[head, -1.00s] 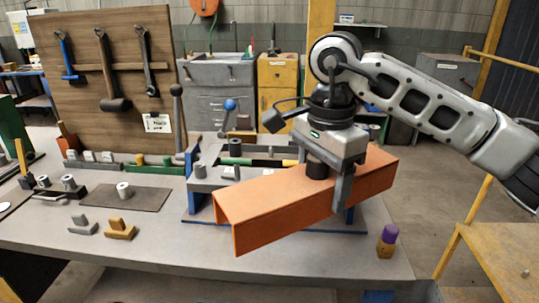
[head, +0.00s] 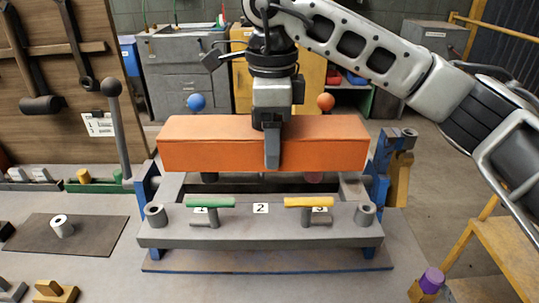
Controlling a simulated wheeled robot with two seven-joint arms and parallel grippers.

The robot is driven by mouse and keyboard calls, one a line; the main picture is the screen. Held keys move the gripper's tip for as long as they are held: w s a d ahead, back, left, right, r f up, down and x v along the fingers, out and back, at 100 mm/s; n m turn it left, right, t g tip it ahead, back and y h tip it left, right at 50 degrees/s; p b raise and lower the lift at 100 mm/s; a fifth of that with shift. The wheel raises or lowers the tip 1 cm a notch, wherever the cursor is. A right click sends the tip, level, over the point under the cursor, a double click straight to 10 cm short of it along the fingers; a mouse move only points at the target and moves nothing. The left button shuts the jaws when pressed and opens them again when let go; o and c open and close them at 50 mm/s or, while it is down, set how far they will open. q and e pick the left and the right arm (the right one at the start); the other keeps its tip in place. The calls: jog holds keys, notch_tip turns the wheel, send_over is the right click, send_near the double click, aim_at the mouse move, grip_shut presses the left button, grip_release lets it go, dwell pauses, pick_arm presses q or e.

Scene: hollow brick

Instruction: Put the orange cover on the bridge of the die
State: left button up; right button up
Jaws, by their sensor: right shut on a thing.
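The orange cover (head: 210,146) is a long box-like piece held level, lengthwise across the view. My right gripper (head: 272,150) is shut on it near its middle, with one finger down its front face. The die (head: 260,228) is a grey block on a blue base, below and in front of the cover, with a green handle (head: 210,203) and a yellow handle (head: 308,202). The cover hides most of the die's rear part and the bridge; I cannot tell whether it touches them. My left gripper is not in view.
A lever with a dark knob (head: 111,88) stands left of the die. A purple-topped piece (head: 431,280) stands at the table's right edge. A yellow stand (head: 490,220) is at the right.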

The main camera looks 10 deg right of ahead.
jog(key=shift+f, duration=2.2)
jog(key=o, duration=1.2)
jog(key=shift+c, duration=0.2)
jog(key=shift+r, duration=0.1)
notch_tip(320, 180, up, 12)
jog(key=shift+r, duration=0.1)
